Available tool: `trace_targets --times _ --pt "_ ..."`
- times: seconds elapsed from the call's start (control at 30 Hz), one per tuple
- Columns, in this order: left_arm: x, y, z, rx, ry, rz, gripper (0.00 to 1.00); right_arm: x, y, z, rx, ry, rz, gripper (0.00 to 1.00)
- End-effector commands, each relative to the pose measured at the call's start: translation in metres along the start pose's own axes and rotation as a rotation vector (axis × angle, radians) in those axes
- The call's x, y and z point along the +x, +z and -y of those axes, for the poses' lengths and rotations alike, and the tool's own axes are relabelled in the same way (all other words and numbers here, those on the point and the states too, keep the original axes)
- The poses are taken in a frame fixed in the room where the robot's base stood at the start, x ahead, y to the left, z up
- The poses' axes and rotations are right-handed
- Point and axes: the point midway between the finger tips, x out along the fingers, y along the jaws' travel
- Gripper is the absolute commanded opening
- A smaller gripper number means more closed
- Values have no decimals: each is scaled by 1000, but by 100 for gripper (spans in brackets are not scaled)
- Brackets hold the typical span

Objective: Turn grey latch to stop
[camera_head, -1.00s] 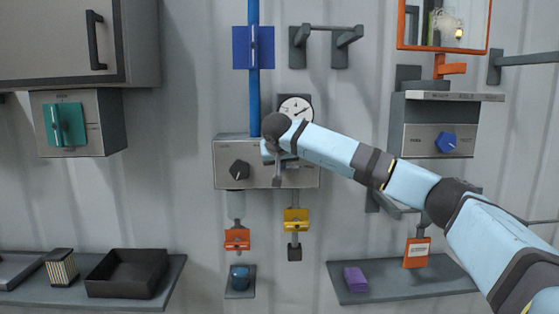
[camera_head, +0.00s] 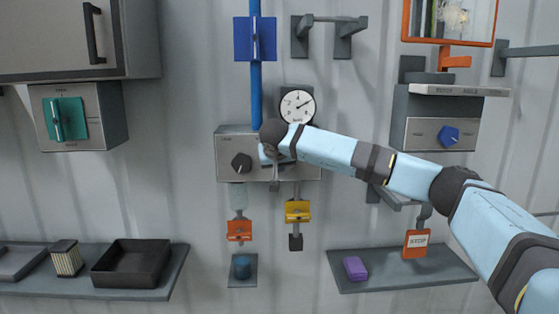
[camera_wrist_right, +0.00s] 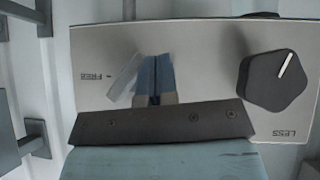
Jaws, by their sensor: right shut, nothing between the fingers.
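The metal panel (camera_head: 228,172) in the middle of the wall carries a black dial (camera_head: 241,164) at its left. The dial (camera_wrist_right: 278,82) also shows at the right of the right wrist view, where the panel (camera_wrist_right: 205,45) appears upside down. My right gripper (camera_head: 273,183) is in front of the panel, right of the dial in the head view. In the wrist view its shut fingers (camera_wrist_right: 155,75) point at the panel face. A slanted light-grey piece, apparently the grey latch (camera_wrist_right: 125,78), is beside them, near the FREE mark. Contact is unclear. My left gripper is not in view.
A round gauge (camera_head: 297,106) is above the panel. An orange clip (camera_head: 239,230) and a yellow clip (camera_head: 297,211) hang below it. An orange STOP tag (camera_head: 416,243) hangs above the right shelf (camera_head: 400,277), which holds a purple block (camera_head: 355,268).

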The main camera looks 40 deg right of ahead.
Motion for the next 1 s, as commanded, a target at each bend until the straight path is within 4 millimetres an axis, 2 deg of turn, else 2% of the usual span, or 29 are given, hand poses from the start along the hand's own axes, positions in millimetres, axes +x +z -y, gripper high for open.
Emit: trace_targets --times 0.3,1.0 --pt "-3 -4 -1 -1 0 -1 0 6 6 0 -1 1 1 0" --pt "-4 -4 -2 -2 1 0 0 6 6 0 -1 0 1 0"
